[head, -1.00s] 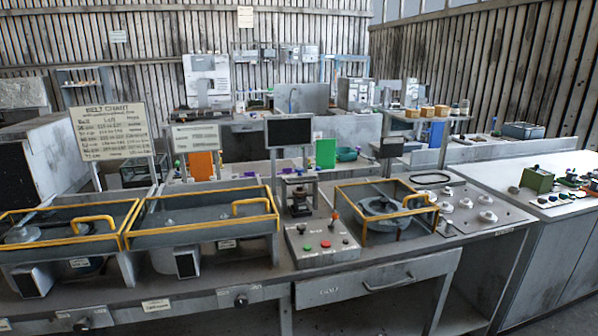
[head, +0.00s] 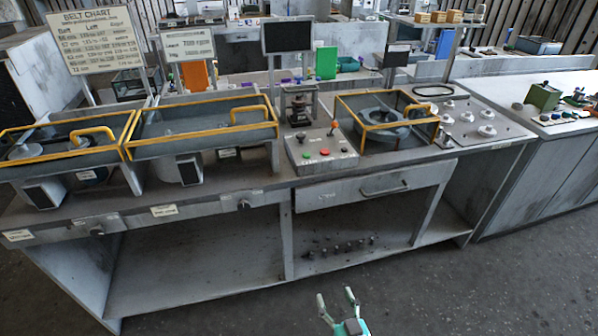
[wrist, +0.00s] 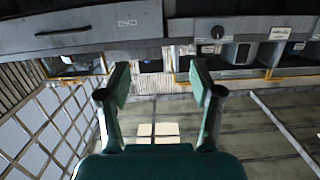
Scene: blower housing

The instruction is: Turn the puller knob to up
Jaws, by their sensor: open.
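I cannot read which knob is labelled puller. Two dark round knobs sit on the bench's front edge, a left knob (head: 97,230) and a middle knob (head: 243,203), with small pale labels beside them. One dark front knob (wrist: 217,32) also shows at the upper right in the wrist view. A grey control box (head: 318,153) on the bench carries green and red buttons, a small dark knob (head: 301,138) and an orange-tipped lever (head: 333,127). My gripper (head: 336,297) is open and empty, low in front of the bench and apart from it. Its fingers (wrist: 159,88) frame the wrist view.
Yellow-railed housings (head: 202,125) stand on the bench left and right of the control box. A drawer with a handle (head: 385,188) is under the bench top at right. Several small knobs lie on the lower shelf (head: 190,262). Grey floor (head: 440,295) is clear in front.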

